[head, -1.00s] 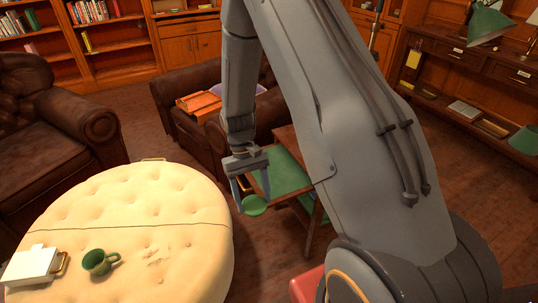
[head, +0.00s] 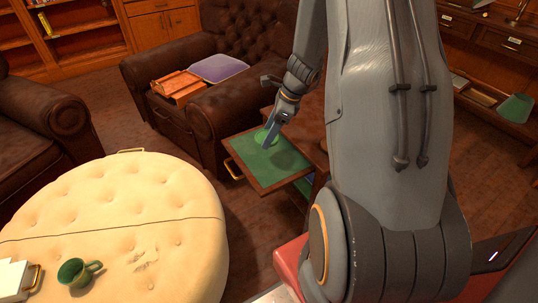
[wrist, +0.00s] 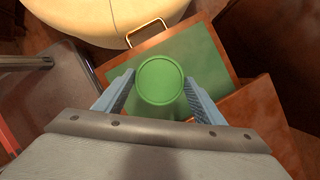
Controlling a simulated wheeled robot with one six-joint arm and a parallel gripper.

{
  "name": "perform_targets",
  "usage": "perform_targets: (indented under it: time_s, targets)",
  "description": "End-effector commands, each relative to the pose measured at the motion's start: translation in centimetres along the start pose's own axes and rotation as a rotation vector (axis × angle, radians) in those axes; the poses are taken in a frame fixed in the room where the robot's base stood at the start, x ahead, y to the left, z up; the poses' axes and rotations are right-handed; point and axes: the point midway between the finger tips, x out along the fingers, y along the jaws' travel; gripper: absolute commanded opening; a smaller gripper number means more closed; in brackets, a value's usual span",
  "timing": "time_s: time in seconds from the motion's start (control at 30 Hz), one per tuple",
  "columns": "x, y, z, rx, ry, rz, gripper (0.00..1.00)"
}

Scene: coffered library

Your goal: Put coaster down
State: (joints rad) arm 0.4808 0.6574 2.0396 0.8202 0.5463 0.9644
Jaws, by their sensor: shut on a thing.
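The round green coaster (head: 263,136) is between the fingers of my gripper (head: 268,138), which is shut on it. In the wrist view the coaster (wrist: 160,81) shows as a flat green disc with a raised rim, between the two blue-grey fingers (wrist: 160,92). It is over the green-topped pull-out surface (head: 250,161) of a small wooden side table. I cannot tell whether the coaster touches that surface or is a little above it.
A cream tufted ottoman (head: 120,190) stands at left, with a green mug (head: 75,271) and a white box (head: 12,278) on it. A brown leather armchair (head: 215,105) behind holds a wooden tray (head: 178,86) and a purple cushion (head: 218,68). Bare green surface surrounds the coaster.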

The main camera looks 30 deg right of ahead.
Motion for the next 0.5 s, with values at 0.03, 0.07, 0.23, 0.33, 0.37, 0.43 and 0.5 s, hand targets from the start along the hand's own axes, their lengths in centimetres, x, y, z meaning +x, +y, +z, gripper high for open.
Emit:
perform_targets:
  time_s: [0.03,0.07,0.23,0.33,0.37,0.43,0.5]
  targets:
    - [-0.4,-0.8,-0.7,0.08,0.0,-0.036,0.41]
    - [-0.6,-1.1,-1.0,0.121,0.0,-0.052,0.41]
    - [-0.5,-1.9,-2.2,0.237,0.0,-0.096,0.41]
    - [1.1,-1.9,-2.9,0.248,0.001,-0.098,0.41]
    - [1.6,-1.9,-3.1,0.248,0.001,-0.097,0.41]
    - [2.8,-1.9,-3.6,0.246,0.001,-0.097,0.41]
    - [3.7,-1.9,-4.0,0.244,0.001,-0.098,0.41]
